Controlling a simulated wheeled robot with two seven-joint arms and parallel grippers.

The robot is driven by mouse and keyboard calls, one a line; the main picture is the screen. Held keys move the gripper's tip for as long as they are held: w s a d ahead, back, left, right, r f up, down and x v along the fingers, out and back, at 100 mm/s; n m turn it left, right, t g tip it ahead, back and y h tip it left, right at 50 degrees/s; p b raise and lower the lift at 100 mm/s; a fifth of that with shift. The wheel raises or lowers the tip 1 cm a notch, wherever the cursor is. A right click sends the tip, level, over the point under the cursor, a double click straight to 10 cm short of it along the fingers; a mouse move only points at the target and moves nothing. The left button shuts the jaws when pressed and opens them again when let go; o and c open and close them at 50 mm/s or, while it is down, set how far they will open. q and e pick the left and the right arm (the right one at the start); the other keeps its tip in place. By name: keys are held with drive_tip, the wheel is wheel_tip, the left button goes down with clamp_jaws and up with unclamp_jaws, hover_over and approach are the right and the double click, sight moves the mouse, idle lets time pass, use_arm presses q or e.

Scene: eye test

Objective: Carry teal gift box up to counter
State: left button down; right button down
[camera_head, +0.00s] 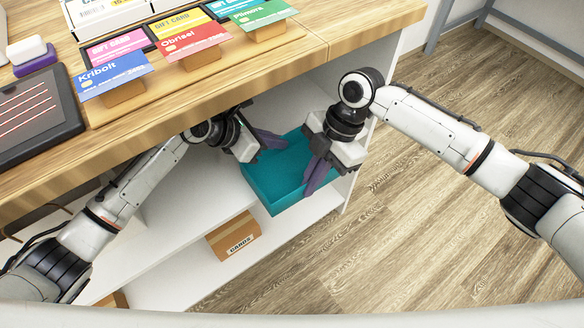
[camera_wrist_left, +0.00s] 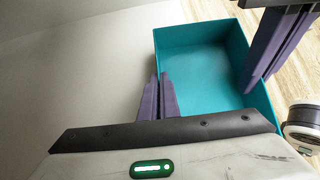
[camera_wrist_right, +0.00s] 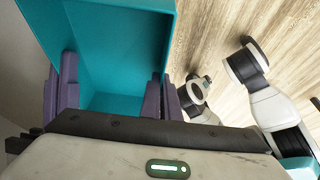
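The teal gift box (camera_head: 281,196) is open-topped and looks empty, below the counter (camera_head: 352,16) at its right end. My left gripper (camera_head: 270,139) is closed on the box's left wall, one finger inside and one outside; its fingers show in the left wrist view (camera_wrist_left: 159,97). My right gripper (camera_head: 318,173) is closed on the opposite wall the same way, also seen in the right wrist view (camera_wrist_right: 161,98). The box (camera_wrist_right: 115,104) looks about level. I cannot tell whether its underside touches the shelf (camera_head: 190,185).
The counter overhangs the shelf. Its top holds several gift cards on stands, including a red one (camera_head: 190,40), and a dark tablet-like device (camera_head: 35,115). A brown cards box (camera_head: 233,237) sits on the lower shelf. The wooden floor (camera_head: 400,240) at right is clear.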

use_arm(q)
drive_tip(key=shift+r, duration=0.1)
